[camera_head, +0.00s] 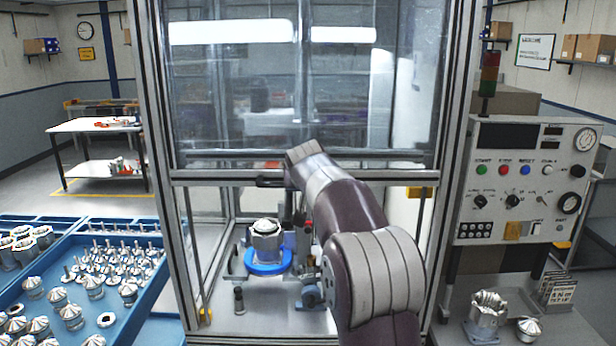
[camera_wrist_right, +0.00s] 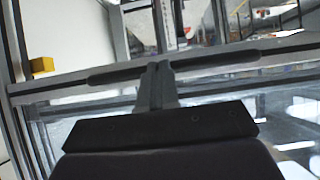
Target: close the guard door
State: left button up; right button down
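The guard door (camera_head: 400,100) is a clear panel in a metal frame on the front of the enclosure. Its bottom rail (camera_head: 400,178) is at mid height, and the space below it is open. A dark handle (camera_head: 268,182) runs along this rail; it also shows in the right wrist view (camera_wrist_right: 215,61). My right arm reaches up to the rail, and its gripper is hidden behind the wrist in the head view. In the right wrist view, my right gripper (camera_wrist_right: 158,70) has its fingers together at the middle of the handle, seemingly touching it. My left gripper is out of view.
Inside the enclosure, a metal part sits on a blue ring (camera_head: 267,263) in a fixture below the door. A control panel (camera_head: 525,185) stands at the right. A blue tray (camera_head: 120,318) with several metal parts is at the left.

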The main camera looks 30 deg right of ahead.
notch_tip(320, 180, down, 49)
jog(key=b, duration=4.2)
jog(key=shift+w, duration=0.2)
jog(key=shift+d+r, duration=0.15)
